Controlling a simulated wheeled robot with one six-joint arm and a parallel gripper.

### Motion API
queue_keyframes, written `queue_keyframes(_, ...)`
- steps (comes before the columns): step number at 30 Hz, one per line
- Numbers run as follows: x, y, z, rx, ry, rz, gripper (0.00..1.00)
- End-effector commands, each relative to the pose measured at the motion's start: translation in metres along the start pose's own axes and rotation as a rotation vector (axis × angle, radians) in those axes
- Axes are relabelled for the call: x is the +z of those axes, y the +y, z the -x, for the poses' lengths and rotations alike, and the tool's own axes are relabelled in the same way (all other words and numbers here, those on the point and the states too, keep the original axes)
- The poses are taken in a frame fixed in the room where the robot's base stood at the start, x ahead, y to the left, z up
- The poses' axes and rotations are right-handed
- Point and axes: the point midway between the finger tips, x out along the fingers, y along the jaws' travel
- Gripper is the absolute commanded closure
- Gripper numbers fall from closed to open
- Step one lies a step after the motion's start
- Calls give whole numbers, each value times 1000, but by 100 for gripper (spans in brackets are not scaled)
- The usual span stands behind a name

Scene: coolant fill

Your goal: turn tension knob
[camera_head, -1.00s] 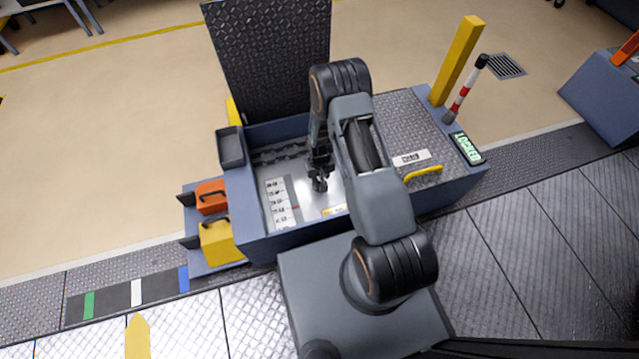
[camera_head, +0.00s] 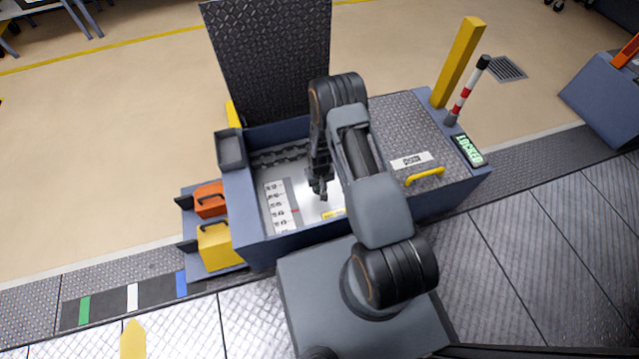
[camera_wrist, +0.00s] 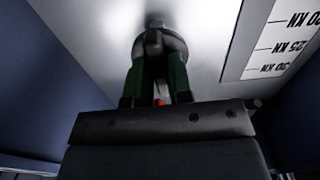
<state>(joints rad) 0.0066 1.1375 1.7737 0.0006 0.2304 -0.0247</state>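In the wrist view a dark round knob (camera_wrist: 155,42) with a raised middle part sits on the pale panel. My gripper (camera_wrist: 157,68) is right at it, with two green-padded fingers apart and their tips at the knob's near side. I cannot tell whether they press on it. A small red spot shows between the fingers. In the head view my gripper (camera_head: 319,190) points down into the open bay of the blue-grey cabinet (camera_head: 255,240); there the arm hides the knob. A white kN scale (camera_head: 277,205) with a red mark lies left of the gripper.
The bay's dark lid (camera_head: 268,60) stands raised behind it. Bay walls surround my gripper closely. A yellow handle (camera_head: 425,176) and a display (camera_head: 468,149) reading LOCKED are at the right. Orange (camera_head: 211,200) and yellow (camera_head: 215,245) boxes sit on the left shelf.

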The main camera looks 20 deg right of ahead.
Motion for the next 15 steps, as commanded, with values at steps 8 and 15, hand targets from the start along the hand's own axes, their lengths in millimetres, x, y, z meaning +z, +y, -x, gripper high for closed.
queue_keyframes(8, 0, 0, 0, 0, 0, 0, 100)
queue_keyframes(15, 0, 0, 0, 0, 0, -24, 100)
